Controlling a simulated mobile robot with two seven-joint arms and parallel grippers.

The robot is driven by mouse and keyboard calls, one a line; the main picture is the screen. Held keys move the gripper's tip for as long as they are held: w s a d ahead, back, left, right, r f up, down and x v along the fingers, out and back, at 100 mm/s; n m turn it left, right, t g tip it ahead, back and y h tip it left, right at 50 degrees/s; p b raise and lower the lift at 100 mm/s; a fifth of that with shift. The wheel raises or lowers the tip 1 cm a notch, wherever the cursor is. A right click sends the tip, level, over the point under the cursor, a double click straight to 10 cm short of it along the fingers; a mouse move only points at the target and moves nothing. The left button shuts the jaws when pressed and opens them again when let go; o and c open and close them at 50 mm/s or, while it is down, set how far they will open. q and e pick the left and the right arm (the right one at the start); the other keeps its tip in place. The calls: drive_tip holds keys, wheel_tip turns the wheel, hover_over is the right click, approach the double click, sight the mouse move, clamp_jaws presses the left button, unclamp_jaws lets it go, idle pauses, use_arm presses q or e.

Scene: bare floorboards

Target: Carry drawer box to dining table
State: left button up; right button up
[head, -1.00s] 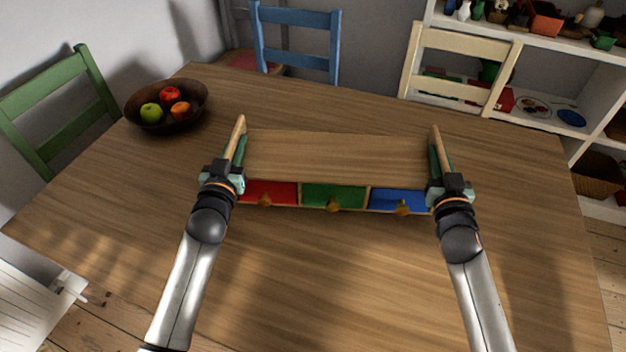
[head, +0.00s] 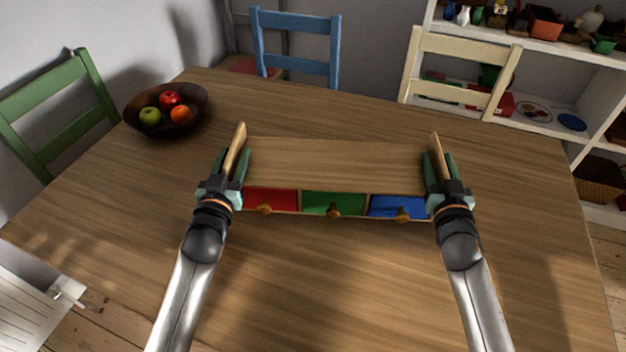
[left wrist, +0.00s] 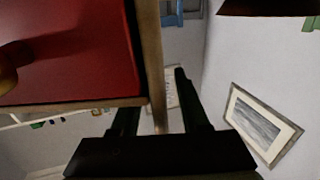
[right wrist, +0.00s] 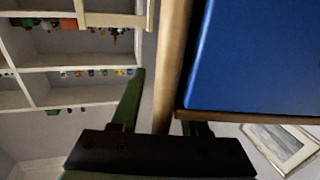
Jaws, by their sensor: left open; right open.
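The drawer box (head: 335,160) has a wooden top, raised side walls and red, green and blue drawers with knobs. It appears to rest level on the wooden dining table (head: 330,270), near its middle. My left gripper (head: 230,167) is open around the box's left side wall, with a finger on each side. The left wrist view shows that wall beside the red drawer (left wrist: 75,55), between spread fingers. My right gripper (head: 438,167) is open around the right side wall. The right wrist view shows the blue drawer (right wrist: 255,60) and that wall between the fingers.
A brown bowl of fruit (head: 135,122) stands at the table's far left. Green (head: 45,105), blue (head: 295,40) and cream (head: 460,45) chairs stand around the table. A white shelf (head: 545,125) is at the back right. The tabletop around the box is clear.

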use_arm(q)
drive_tip(key=s, duration=0.9)
drive_tip(key=shift+s, duration=0.4)
use_arm(e)
drive_tip(key=s, duration=1.2)
